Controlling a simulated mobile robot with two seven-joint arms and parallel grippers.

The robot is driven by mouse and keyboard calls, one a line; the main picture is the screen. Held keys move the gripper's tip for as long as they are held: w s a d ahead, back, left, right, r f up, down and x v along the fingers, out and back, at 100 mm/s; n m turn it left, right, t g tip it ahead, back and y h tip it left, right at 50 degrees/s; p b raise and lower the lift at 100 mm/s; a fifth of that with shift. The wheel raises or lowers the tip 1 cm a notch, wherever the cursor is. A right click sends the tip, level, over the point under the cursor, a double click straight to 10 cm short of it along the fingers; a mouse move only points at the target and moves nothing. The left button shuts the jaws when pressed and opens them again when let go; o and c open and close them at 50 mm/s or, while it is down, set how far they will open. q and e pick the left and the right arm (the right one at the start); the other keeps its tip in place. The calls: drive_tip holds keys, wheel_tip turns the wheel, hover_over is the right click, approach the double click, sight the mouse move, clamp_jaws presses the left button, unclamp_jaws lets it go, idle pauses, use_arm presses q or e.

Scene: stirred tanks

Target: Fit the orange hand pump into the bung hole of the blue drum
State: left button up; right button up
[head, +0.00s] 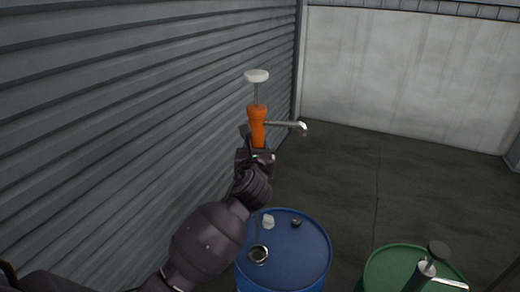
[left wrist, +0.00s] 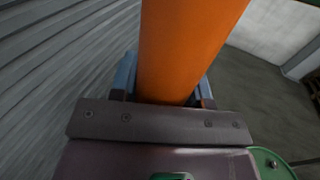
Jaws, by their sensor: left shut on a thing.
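The orange hand pump (head: 257,125) stands roughly upright in my left gripper (head: 257,150), with a white knob on top and a grey spout pointing right. In the left wrist view its orange body (left wrist: 185,50) fills the space between the fingers (left wrist: 163,92), which are shut on it. The blue drum (head: 290,265) is below and nearer, with a ringed bung hole (head: 258,254) on the left of its top. The pump is held above the drum, apart from it. The pump's lower end is hidden behind my gripper and arm. My right gripper is not in view.
A white cap (head: 267,221) and a small dark fitting (head: 296,222) are on the blue drum's top. A green drum (head: 390,263) with a dark-topped pump (head: 425,272) stands to the right. A ribbed grey wall (head: 130,100) runs along the left. The floor behind is clear.

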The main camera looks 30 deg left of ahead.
use_arm(q)
drive_tip(key=shift+r, duration=0.1)
drive_tip(key=shift+f+b, duration=0.35)
drive_tip(key=shift+f, duration=1.4)
drive_tip(key=shift+f+p, duration=0.4)
drive_tip(key=shift+f, duration=0.1)
idle(0.7)
drive_tip(key=shift+f+b, duration=0.75)
drive_tip(key=shift+f, duration=1)
idle(0.9)
drive_tip(key=shift+f, duration=0.15)
